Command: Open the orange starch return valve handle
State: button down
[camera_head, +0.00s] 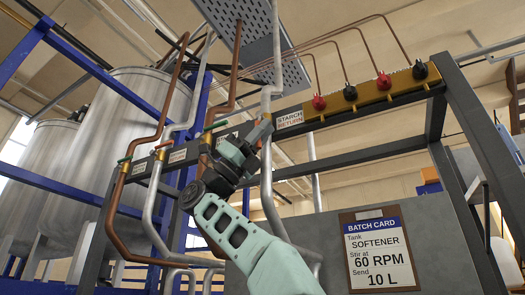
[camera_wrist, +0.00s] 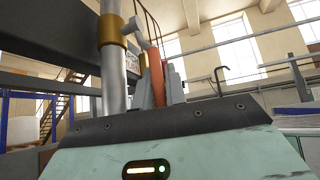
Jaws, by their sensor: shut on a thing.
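The orange starch return valve handle (camera_wrist: 156,72) stands upright between the two grey fingers of my gripper (camera_wrist: 160,88) in the wrist view. Its lower end is hidden by the gripper body. Just left of it is a grey vertical pipe (camera_wrist: 113,75) with a brass collar (camera_wrist: 112,30), the valve's body. In the head view my gripper (camera_head: 259,131) is raised to the beam, just left of the "STARCH RETURN" label (camera_head: 290,119). The fingers are shut on the handle, which is mostly hidden there.
Other pipes to the left have a green-handled valve (camera_head: 161,146) and white labels (camera_head: 178,156). Red and black knobs (camera_head: 384,81) line the beam to the right. Steel tanks (camera_head: 95,150) stand at left. A batch card (camera_head: 377,250) hangs on the grey panel below right.

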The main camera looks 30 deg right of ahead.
jog(key=c, duration=1.4)
grip_release()
jog(key=shift+c, duration=0.2)
jog(key=v, duration=1.7)
jog(key=shift+f+p, duration=0.15)
jog(key=shift+p, duration=0.15)
jog(key=shift+w+a+h, duration=0.15)
jog(key=shift+h, duration=0.15)
